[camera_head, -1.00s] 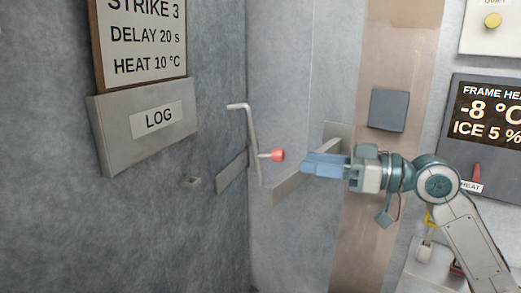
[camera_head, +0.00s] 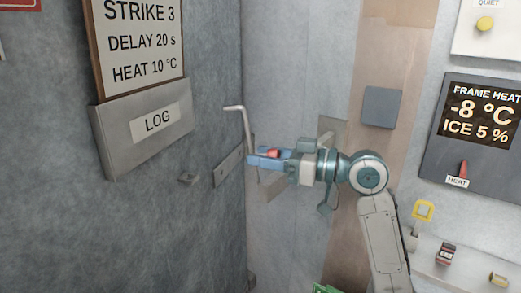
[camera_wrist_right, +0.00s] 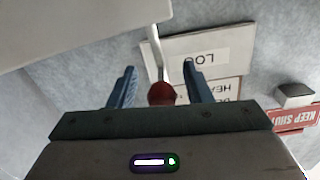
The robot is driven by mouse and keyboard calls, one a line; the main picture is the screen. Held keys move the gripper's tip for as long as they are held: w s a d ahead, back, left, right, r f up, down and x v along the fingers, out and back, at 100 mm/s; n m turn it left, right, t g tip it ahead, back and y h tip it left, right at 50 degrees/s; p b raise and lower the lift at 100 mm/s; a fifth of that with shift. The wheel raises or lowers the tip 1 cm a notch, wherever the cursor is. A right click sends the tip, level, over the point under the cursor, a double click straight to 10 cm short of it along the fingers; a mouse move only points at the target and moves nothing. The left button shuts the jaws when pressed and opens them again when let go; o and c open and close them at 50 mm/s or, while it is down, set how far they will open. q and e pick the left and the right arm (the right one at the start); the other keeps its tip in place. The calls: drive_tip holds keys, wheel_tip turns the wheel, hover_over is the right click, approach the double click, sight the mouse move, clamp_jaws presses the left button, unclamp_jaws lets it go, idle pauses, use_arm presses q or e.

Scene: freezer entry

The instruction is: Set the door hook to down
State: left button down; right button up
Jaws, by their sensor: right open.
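The door hook (camera_head: 246,130) is a bent grey metal rod at the corner, with its bent end at the top pointing left. Its red knob (camera_head: 272,154) sits between the blue fingers of my right gripper (camera_head: 266,158). In the right wrist view the red knob (camera_wrist_right: 160,93) lies between the two open fingers (camera_wrist_right: 158,85), near the palm, with a gap on each side. The lower part of the rod is partly hidden by the gripper. My left gripper is not in view.
A grey LOG box (camera_head: 143,130) is on the left wall under a sign (camera_head: 140,45). A flat grey bracket (camera_head: 229,166) is beside the hook. A grey square plate (camera_head: 381,107) and a display panel (camera_head: 478,125) with a red HEAT lever (camera_head: 463,168) are on the right.

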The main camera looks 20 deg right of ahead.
drive_tip(key=shift+w+a, duration=0.3)
drive_tip(key=shift+a, duration=0.25)
clamp_jaws()
drive_tip(key=shift+w, duration=0.1)
